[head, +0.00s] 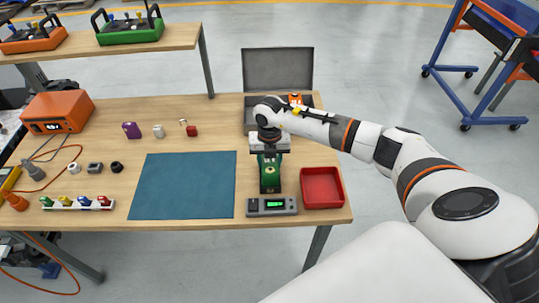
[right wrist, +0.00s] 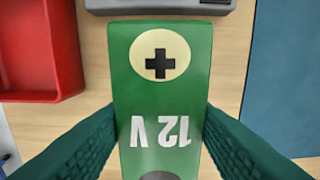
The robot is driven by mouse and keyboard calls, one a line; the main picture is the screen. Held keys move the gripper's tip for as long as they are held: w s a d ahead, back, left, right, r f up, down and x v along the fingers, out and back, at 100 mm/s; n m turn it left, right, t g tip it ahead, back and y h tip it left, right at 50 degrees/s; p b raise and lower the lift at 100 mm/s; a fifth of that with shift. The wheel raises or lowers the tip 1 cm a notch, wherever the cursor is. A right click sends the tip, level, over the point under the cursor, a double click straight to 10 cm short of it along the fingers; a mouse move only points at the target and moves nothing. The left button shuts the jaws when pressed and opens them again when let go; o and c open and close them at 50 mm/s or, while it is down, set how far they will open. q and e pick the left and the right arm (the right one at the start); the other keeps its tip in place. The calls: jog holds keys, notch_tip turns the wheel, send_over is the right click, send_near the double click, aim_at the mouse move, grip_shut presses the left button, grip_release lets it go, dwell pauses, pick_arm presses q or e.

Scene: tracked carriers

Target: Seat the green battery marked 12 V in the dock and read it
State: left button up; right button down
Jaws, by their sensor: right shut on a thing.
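The green battery (head: 269,178) is at the right part of the workbench, below my right gripper (head: 270,152). My right gripper is shut on it; in the right wrist view the dark green fingers press both sides of the battery (right wrist: 160,100). Its face shows a plus sign on a cream disc and "12 V", upside down. A grey unit with a lit green screen (head: 272,206), which looks like the dock, lies at the front edge, just beyond the battery's plus end; its edge shows in the wrist view (right wrist: 160,6). The battery appears apart from it. My left gripper is not in view.
A red tray (head: 322,205) stands close on the right and a blue mat (head: 183,185) on the left. Behind is an open grey case (head: 278,70). An orange device (head: 58,112), small parts and a rack of colored pieces (head: 77,208) are further left.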

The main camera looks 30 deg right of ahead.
jog(key=shift+r, duration=0.1)
jog(key=c, duration=1.2)
grip_release()
jog(key=shift+f, duration=0.25)
jog(key=o, duration=0.5)
jog(key=shift+s+r, duration=0.1)
jog(key=shift+r, duration=0.25)
jog(key=shift+r+b, duration=1.5)
jog(key=shift+r, duration=4.4)
